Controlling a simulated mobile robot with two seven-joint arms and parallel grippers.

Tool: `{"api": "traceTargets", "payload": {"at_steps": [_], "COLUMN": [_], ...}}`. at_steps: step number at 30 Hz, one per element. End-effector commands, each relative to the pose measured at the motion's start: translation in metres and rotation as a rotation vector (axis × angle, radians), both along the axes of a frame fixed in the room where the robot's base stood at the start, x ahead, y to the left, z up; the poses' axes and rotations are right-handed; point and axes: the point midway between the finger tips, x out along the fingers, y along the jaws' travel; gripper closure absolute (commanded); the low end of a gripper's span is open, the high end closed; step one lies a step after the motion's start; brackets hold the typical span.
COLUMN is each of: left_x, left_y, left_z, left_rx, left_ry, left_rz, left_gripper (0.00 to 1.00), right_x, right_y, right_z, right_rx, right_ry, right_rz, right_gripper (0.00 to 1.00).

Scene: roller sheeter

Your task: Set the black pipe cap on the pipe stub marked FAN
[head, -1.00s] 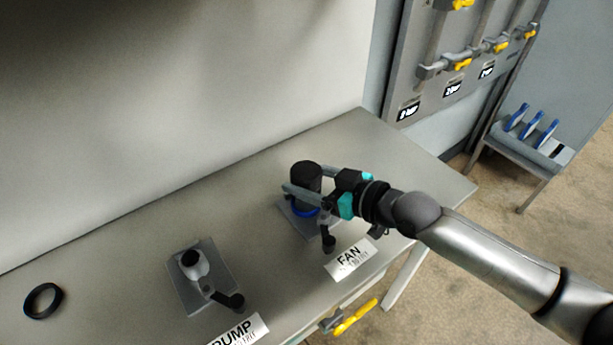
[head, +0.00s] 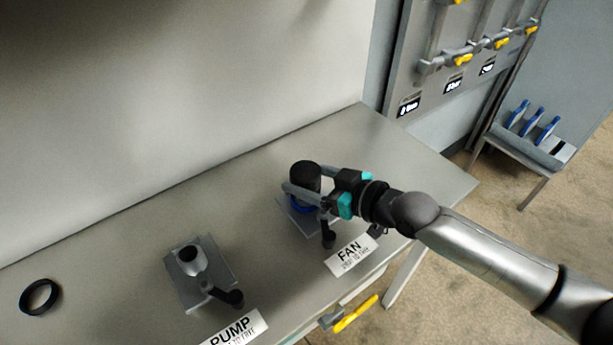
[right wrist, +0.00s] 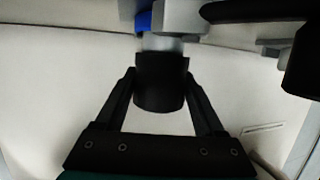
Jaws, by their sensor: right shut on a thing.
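The black pipe cap (head: 305,174) is a short dark cylinder over the base marked FAN (head: 349,255). My right gripper (head: 306,188) is shut on it from the right side. In the right wrist view the cap (right wrist: 160,85) is between the two fingers of my right gripper (right wrist: 160,92). Whether the cap is fully seated is hard to tell. My left gripper is not in view.
A second base (head: 201,272) with a bare stub and black lever stands at the PUMP label (head: 233,329). A black ring (head: 40,297) lies at the far left. A yellow-handled valve (head: 354,314) sits below the table's front edge. A wall is behind the table.

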Motion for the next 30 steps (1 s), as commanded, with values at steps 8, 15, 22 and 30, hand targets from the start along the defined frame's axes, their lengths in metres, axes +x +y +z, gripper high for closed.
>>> {"api": "traceTargets", "payload": {"at_steps": [8, 15, 22, 30], "left_x": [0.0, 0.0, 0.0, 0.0], "left_y": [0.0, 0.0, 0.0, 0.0], "left_z": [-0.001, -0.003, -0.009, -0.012], "left_rx": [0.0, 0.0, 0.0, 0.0], "left_ry": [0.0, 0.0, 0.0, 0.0], "left_rz": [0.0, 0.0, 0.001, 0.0], "left_gripper": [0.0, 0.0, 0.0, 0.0], "right_x": [0.0, 0.0, 0.0, 0.0], "right_y": [0.0, 0.0, 0.0, 0.0], "right_z": [0.0, -0.004, -0.011, -0.015], "right_rx": [0.0, 0.0, 0.0, 0.0], "right_ry": [-0.001, -0.001, -0.002, -0.001], "right_rz": [0.0, 0.0, -0.001, 0.0], "right_gripper": [0.85, 0.85, 0.85, 0.85]}}
